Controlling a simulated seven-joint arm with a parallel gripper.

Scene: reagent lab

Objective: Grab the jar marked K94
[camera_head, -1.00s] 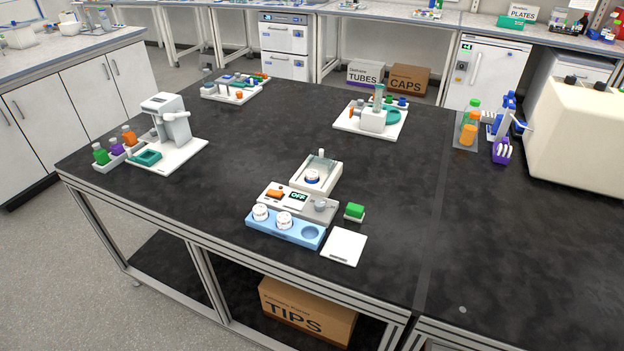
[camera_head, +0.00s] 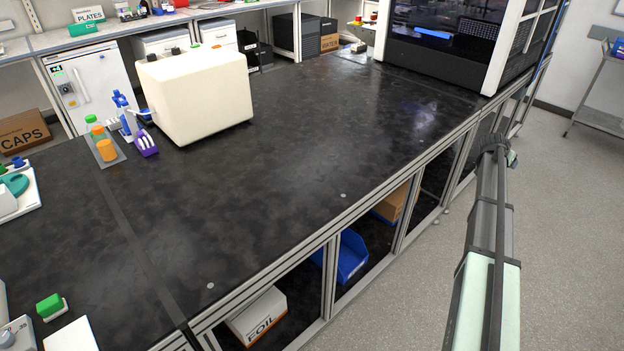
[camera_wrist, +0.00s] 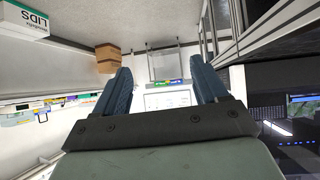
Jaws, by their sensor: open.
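No jar marked K94 can be made out in either view now. Two orange-and-green containers, a green-capped bottle (camera_head: 93,124) and an orange jar (camera_head: 106,150), stand on a grey mat at the left of the bench, with no readable marks. My gripper (camera_wrist: 161,78) shows in the wrist view, its two blue fingers apart with nothing between them. It points across the room, away from the bench top. In the head view my arm reaches up at the right, beyond the bench's front edge.
A cream box-shaped machine (camera_head: 196,95) stands on the black bench (camera_head: 250,190), beside a blue-and-purple pipette stand (camera_head: 147,144). A large dark-fronted instrument (camera_head: 450,45) fills the far end. The bench's middle is clear. A green block (camera_head: 49,304) lies lower left.

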